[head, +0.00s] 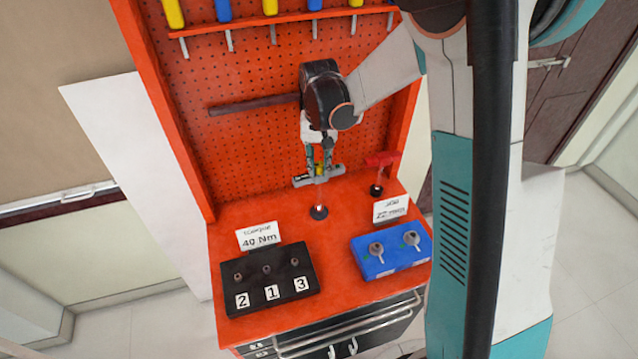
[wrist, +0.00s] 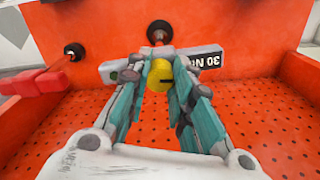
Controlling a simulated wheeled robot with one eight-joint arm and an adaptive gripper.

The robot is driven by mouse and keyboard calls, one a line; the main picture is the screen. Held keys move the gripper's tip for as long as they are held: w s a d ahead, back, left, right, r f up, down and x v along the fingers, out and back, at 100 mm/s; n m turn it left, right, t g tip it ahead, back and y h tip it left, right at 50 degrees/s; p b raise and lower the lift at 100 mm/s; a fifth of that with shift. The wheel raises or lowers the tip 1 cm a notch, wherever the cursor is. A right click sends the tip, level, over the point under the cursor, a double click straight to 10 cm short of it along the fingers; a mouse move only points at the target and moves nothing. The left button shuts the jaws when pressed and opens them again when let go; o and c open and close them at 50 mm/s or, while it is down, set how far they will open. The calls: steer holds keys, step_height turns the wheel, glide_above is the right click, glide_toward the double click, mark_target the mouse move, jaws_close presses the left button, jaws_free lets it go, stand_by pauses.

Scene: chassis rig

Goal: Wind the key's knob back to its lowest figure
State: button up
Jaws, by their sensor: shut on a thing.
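In the wrist view the key's grey body (wrist: 185,52) crosses behind my fingertips, with a black label reading "30 N" and the rest cut off or hidden. Its yellow knob (wrist: 160,75), with a dark mark on it, sits between my teal fingers. My gripper (wrist: 158,82) is shut on the knob, and in the head view it comes down onto the key from above. Part of the knob is hidden by the fingers.
A card (head: 259,236) reads "40 Nm" behind a black block (head: 270,290) with sockets numbered 2, 1, 3. A red tool (head: 381,159) stands beside the key. Pegboard (head: 240,150) rises behind.

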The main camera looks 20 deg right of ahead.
steer(key=n, duration=0.4)
steer(key=n+b, duration=0.1)
steer(key=n, duration=0.3)
steer(key=shift+n, duration=0.4)
steer(key=o, duration=0.7)
steer(key=m, duration=0.6)
steer(key=shift+b, duration=0.4)
steer(key=m, duration=0.5)
steer(key=shift+c, duration=0.5)
